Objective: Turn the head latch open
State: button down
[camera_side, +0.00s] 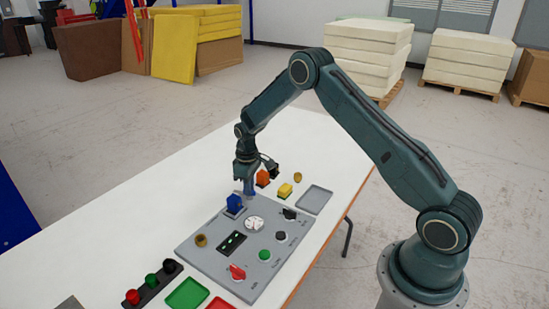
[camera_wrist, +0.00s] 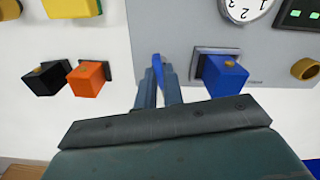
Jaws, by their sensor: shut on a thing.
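The grey control panel (camera_side: 215,262) lies on the white table; its far edge also shows in the wrist view (camera_wrist: 185,25). My gripper (camera_side: 249,192) is at that far edge, pointing down. In the wrist view its fingers (camera_wrist: 160,95) are closed on a narrow blue piece (camera_wrist: 157,62), which appears to be the head latch's handle. The fingers hide most of it, and its turn angle cannot be told. A blue block (camera_side: 234,202) stands on a square mount just beside the gripper; it shows to the right of the fingers in the wrist view (camera_wrist: 225,75).
An orange block (camera_wrist: 88,78), a black block (camera_wrist: 52,78) and a yellow block (camera_side: 285,190) stand close by. The panel carries a white dial (camera_side: 254,223), a brass knob (camera_side: 201,240) and a red switch (camera_side: 237,271).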

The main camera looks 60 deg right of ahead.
jog(key=shift+m, duration=1.4)
jog(key=c, duration=1.5)
grip_release()
jog(key=shift+r, duration=0.1)
jog(key=shift+r, duration=6.85)
